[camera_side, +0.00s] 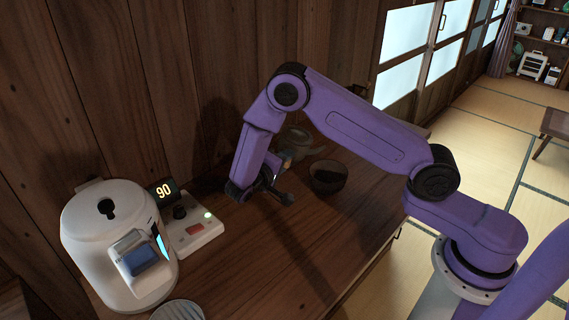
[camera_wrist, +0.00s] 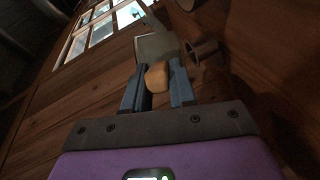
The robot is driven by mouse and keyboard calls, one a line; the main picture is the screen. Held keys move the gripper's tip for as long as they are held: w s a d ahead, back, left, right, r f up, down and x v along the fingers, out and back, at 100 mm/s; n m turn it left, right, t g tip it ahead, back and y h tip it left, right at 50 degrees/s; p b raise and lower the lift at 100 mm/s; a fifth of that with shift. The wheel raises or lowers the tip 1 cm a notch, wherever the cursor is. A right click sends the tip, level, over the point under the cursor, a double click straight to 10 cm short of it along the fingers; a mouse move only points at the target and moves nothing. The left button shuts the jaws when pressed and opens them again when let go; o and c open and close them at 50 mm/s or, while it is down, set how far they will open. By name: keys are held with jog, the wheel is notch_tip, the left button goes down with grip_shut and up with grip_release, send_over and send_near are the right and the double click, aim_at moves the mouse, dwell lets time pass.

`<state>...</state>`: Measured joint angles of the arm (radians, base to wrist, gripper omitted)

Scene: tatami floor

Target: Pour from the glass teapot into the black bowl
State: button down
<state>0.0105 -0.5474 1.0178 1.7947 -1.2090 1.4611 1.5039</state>
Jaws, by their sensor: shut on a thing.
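The glass teapot (camera_side: 297,139) is at the back of the wooden counter, partly hidden behind my arm. In the wrist view its pale, see-through body (camera_wrist: 155,45) lies just beyond my fingers. My gripper (camera_wrist: 158,88) is shut on the teapot's tan handle (camera_wrist: 157,77), with one blue-grey finger on each side. In the side view my gripper (camera_side: 283,163) is at the teapot's near side, left of the bowl. The black bowl (camera_side: 328,177) stands upright on the counter, apart from the teapot; its inside looks dark. It also shows in the wrist view (camera_wrist: 203,48). I cannot tell whether the teapot touches the counter.
A white kettle-like appliance (camera_side: 112,231) and a control box (camera_side: 187,222) reading 90 stand at the left of the counter (camera_side: 285,265). A ribbed pale dish (camera_side: 178,311) is at the front. A wooden wall (camera_side: 180,80) rises behind. The counter's middle is clear.

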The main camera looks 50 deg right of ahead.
jog(key=shift+s+r+m+t+y, duration=0.15)
jog(key=shift+r+m+t+y, duration=0.2)
jog(key=shift+r+m, duration=0.5)
jog(key=shift+s+d+r+m+t+y, duration=0.1)
jog(key=shift+r+m+t+y, duration=0.05)
jog(key=shift+r+m, duration=0.2)
jog(key=shift+s+d+r+m+t+y, duration=0.1)
jog(key=shift+r+m, duration=0.2)
jog(key=shift+r, duration=0.05)
dwell(1.5)
jog(key=shift+s+d+r+m+t+y, duration=0.25)
jog(key=shift+s+r+m, duration=0.1)
jog(key=shift+r+m, duration=0.25)
jog(key=shift+s+d+r+m+t+y, duration=0.1)
jog(key=shift+s+r+m+t+y, duration=0.2)
jog(key=shift+r+m, duration=0.3)
dwell(2.3)
jog(key=shift+w+f, duration=0.1)
dwell(0.4)
